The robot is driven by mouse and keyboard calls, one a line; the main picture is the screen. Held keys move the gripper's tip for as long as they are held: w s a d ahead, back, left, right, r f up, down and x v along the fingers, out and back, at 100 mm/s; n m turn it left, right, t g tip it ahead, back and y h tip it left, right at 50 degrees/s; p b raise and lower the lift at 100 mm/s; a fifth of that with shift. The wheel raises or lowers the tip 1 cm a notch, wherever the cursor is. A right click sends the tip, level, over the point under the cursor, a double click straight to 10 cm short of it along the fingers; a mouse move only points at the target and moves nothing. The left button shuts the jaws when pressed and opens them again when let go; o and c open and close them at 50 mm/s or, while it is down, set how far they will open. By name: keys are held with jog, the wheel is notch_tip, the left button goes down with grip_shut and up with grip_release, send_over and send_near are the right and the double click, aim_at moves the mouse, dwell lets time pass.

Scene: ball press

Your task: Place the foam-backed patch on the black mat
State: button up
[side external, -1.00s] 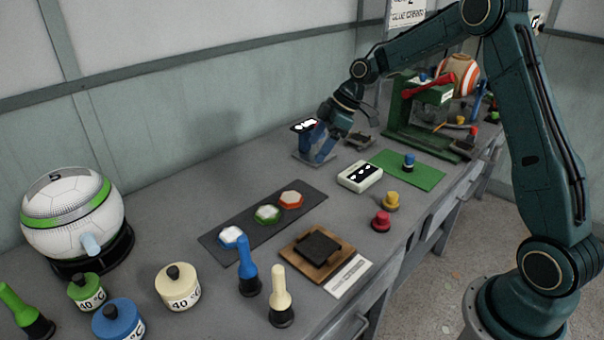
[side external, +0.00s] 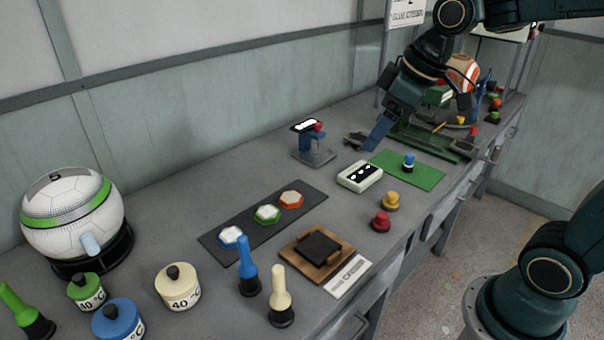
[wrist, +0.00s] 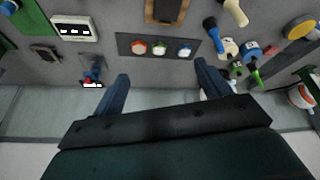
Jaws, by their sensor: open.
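A long black mat (side external: 217,243) lies on the bench with three hexagonal patches on it: a blue-edged one (side external: 231,237), a green-edged one (side external: 267,213) and an orange-edged one (side external: 291,200). In the wrist view the mat (wrist: 124,42) lies ahead of my fingers. I cannot tell which patch is foam-backed. A black square pad (side external: 318,247) sits on a wooden board (side external: 297,262) in front of the mat. My gripper (side external: 421,127) is raised over the back right of the bench, away from the mat. Its blue fingers (wrist: 161,70) are spread, with nothing between them.
A blue stand (side external: 308,143) with a display, a pale box (side external: 360,176) and a green mat (side external: 420,177) stand beyond the black mat. Blue (side external: 248,273) and cream (side external: 280,300) handled tools stand in front. A green press (side external: 408,138) is at the back right.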

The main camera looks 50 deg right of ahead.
jog(key=s+f+m+t+h, duration=0.1)
jog(key=s+m, duration=0.3)
jog(key=s, duration=1)
jog(key=shift+f, duration=0.15)
jog(key=shift+w, duration=0.1)
dwell(0.5)
